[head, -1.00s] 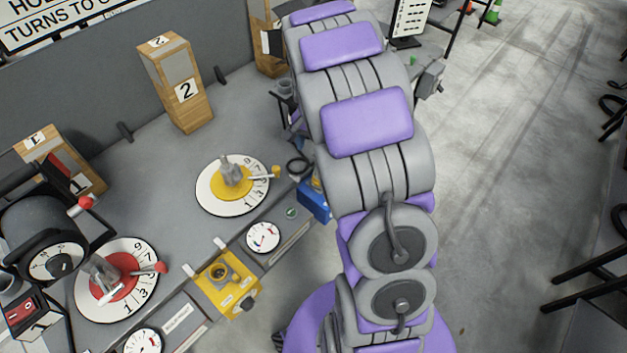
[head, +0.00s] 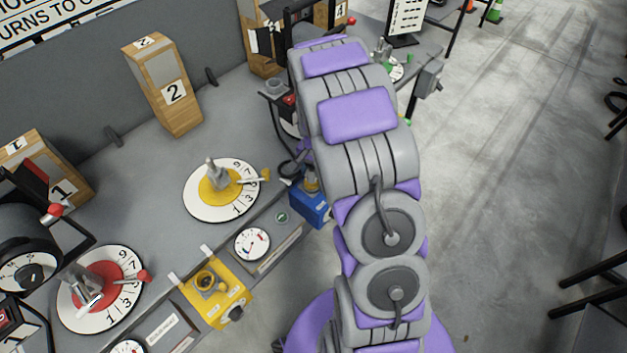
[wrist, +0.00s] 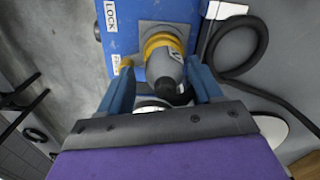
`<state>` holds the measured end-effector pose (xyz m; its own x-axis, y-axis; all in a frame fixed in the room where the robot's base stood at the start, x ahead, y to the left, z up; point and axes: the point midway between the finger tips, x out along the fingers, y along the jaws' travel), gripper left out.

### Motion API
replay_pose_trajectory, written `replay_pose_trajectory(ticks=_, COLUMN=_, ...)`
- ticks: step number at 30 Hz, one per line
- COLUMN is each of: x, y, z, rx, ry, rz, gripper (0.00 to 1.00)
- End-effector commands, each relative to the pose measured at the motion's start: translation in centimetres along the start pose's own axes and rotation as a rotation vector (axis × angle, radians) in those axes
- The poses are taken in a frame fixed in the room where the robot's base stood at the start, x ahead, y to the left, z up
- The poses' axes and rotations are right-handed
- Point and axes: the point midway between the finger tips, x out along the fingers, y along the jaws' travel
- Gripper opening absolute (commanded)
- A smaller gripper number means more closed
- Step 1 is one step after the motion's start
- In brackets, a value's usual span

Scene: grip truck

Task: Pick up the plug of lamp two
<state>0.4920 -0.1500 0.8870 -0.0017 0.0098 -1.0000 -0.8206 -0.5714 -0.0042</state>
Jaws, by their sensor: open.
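A grey plug (wrist: 165,68) with a black cable end sits in a yellow ring (wrist: 160,42) on a blue box in the wrist view. My gripper (wrist: 159,70) is open, with one blue finger on each side of the plug. I cannot tell whether either finger touches it. In the head view the blue box (head: 310,205) stands at the bench's front edge, left of my arm. My arm hides most of the gripper there. Any number on the plug is too unclear to read.
A black cable (wrist: 250,50) loops right of the box in the wrist view. On the bench (head: 130,180) are a yellow-centred dial (head: 222,190), a red-centred dial (head: 100,289), a yellow socket box (head: 213,288) and a wooden block marked 2 (head: 163,85). Open floor (head: 490,200) lies right.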

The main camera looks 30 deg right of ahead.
Motion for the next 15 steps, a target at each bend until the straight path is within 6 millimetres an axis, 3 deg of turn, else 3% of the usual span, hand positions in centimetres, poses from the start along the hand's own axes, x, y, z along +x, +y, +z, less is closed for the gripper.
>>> replay_pose_trajectory(ticks=3, x=-0.21, y=-0.33, z=0.44, rx=-0.003, ry=0.005, rz=0.003, gripper=0.65)
replay_pose_trajectory(ticks=15, x=-0.21, y=-0.37, z=0.41, rx=-0.002, ry=0.004, rz=0.003, gripper=0.26)
